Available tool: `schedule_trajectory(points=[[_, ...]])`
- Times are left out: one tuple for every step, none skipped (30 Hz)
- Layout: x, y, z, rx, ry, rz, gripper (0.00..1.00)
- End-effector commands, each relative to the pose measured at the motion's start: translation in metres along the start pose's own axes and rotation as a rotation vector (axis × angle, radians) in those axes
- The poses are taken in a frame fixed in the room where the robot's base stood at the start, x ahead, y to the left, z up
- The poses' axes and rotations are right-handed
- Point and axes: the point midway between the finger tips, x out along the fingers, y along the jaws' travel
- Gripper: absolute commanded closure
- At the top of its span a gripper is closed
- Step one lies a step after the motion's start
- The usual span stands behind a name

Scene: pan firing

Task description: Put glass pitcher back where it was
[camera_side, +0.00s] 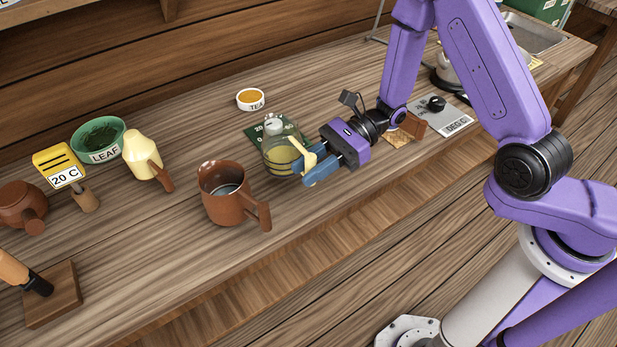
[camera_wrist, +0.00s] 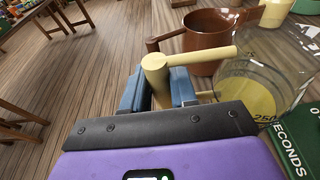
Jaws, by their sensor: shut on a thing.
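The glass pitcher (camera_side: 278,160) is a clear vessel with yellowish liquid in its lower part and a pale yellow handle (camera_side: 305,155). It stands upright on the counter, beside or on a dark green card. In the wrist view the clear glass (camera_wrist: 262,75) is at the right, and the handle (camera_wrist: 155,62) rises between my blue fingers. My gripper (camera_side: 312,168) is shut on the handle, on the side toward my arm. Whether the pitcher's base touches the surface cannot be told.
A brown pitcher (camera_side: 228,192) stands close to the left of the glass one. A green card (camera_side: 262,130) with a white knob lies behind it. A grey scale-like plate (camera_side: 445,116) is at right.

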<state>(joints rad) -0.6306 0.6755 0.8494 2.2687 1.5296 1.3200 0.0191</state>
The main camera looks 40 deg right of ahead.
Motion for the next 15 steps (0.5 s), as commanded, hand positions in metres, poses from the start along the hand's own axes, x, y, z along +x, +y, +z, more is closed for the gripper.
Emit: schedule_trajectory(points=[[0.002, -0.002, -0.002, -0.002, -0.001, 0.001, 1.0], [0.004, -0.003, -0.004, -0.002, -0.001, 0.002, 1.0], [0.006, -0.005, -0.007, -0.001, -0.001, 0.003, 1.0], [0.007, -0.004, -0.011, 0.001, -0.001, 0.002, 1.0], [0.007, -0.004, -0.014, 0.003, -0.001, 0.002, 1.0], [0.009, -0.004, -0.019, 0.003, -0.001, 0.001, 1.0], [0.009, -0.004, -0.022, 0.002, -0.001, 0.001, 1.0], [0.01, -0.004, -0.025, 0.002, -0.001, 0.0, 1.0], [0.011, -0.004, -0.029, 0.002, -0.001, 0.0, 1.0], [0.011, -0.004, -0.031, 0.001, -0.001, 0.0, 1.0], [0.011, -0.004, -0.032, 0.0, -0.001, 0.0, 1.0], [0.012, -0.004, -0.034, -0.001, -0.001, 0.0, 1.0], [0.012, -0.004, -0.034, -0.001, -0.001, 0.0, 1.0], [0.012, -0.004, -0.035, -0.002, -0.001, 0.0, 1.0], [0.012, -0.004, -0.035, -0.002, -0.001, -0.001, 1.0]])
